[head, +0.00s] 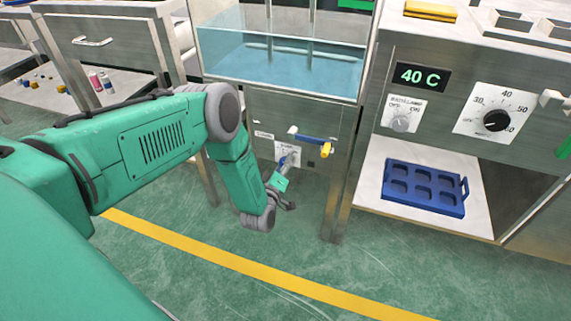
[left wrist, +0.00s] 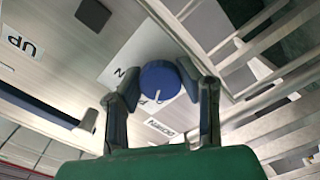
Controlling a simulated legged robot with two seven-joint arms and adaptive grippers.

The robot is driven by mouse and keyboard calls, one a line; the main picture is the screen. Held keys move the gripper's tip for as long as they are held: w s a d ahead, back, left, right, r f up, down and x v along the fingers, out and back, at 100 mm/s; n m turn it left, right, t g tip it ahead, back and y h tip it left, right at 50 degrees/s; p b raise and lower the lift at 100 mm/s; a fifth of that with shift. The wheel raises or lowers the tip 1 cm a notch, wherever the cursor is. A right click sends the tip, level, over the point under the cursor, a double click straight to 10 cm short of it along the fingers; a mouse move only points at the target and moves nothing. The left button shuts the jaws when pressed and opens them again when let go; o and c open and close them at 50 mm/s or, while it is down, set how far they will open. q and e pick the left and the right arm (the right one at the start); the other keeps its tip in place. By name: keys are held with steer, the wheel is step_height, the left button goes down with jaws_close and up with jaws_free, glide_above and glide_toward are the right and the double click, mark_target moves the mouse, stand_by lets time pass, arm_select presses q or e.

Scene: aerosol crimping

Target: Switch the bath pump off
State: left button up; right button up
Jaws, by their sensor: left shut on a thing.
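The pump switch is a round blue knob (left wrist: 160,80) with a white pointer line. It sits on a white plate (head: 281,149) on the steel front below the water bath. My left gripper (head: 283,176) is at this plate. In the left wrist view the fingers of my left gripper (left wrist: 158,88) are on opposite sides of the knob and shut on it. The plate's lettering is partly covered, so I cannot tell the switch setting. My right gripper is not in view.
The water bath (head: 280,65) stands above the switch. A blue lever with a yellow end (head: 326,150) sticks out just right of the knob. Further right are a display reading 40 C (head: 419,77), a black dial (head: 497,120) and a blue tray (head: 424,188). The floor in front is clear.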

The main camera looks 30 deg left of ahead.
arm_select(q)
steer(key=o, duration=1.2)
steer(key=shift+s+f, duration=0.3)
steer(key=shift+f, duration=0.05)
steer(key=shift+c, duration=0.2)
steer(key=shift+a+r, duration=0.1)
steer(key=shift+r, duration=0.05)
steer(key=shift+w, duration=0.1)
steer(key=v, duration=1.2)
